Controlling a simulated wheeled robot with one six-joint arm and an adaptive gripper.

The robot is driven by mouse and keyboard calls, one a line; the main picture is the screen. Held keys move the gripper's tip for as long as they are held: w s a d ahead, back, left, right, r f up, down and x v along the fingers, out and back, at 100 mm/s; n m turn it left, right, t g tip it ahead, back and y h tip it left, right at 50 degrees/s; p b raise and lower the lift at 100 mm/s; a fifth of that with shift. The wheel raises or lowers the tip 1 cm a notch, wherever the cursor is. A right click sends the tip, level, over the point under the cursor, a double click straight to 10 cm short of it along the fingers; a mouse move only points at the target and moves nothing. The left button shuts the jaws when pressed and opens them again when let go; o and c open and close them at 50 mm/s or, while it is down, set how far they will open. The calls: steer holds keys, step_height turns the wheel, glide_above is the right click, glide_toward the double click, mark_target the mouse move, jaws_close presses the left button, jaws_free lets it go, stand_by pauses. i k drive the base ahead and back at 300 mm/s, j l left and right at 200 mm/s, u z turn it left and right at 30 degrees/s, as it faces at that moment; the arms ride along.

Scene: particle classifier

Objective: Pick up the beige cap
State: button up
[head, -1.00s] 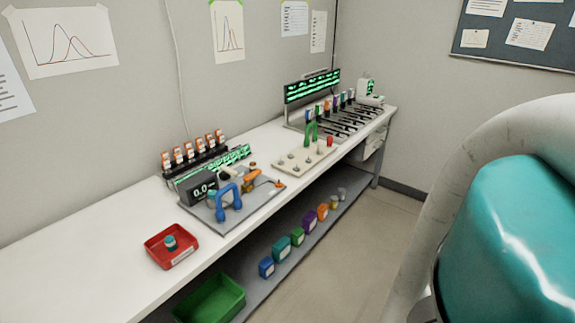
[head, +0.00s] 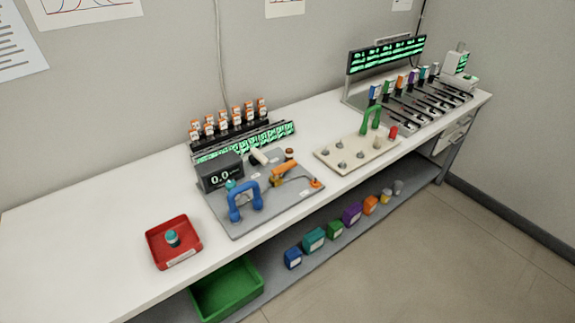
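A small beige cap-like piece (head: 378,142) stands upright on the beige pegboard (head: 330,160), near its right end. It is close to a red cap (head: 393,131) and in front of a green handle-shaped piece (head: 370,120). It is small in the picture, and its colour is close to the board's. My gripper is not in view, so its state does not show.
A red tray (head: 152,243) holds a teal-topped jar (head: 172,238). Several boxes and a green bin (head: 227,290) sit on the lower shelf.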

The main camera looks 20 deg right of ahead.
mark_target(379, 138)
steer(key=i+l+z, duration=0.25)
steer(key=l+z, duration=0.15)
steer(key=l, duration=0.25)
steer(key=i+l+z, duration=0.4)
steer(key=l, duration=0.15)
steer(key=i+l+z, duration=0.35)
steer(key=k+j+u, duration=0.2)
steer(key=i+l, duration=0.4)
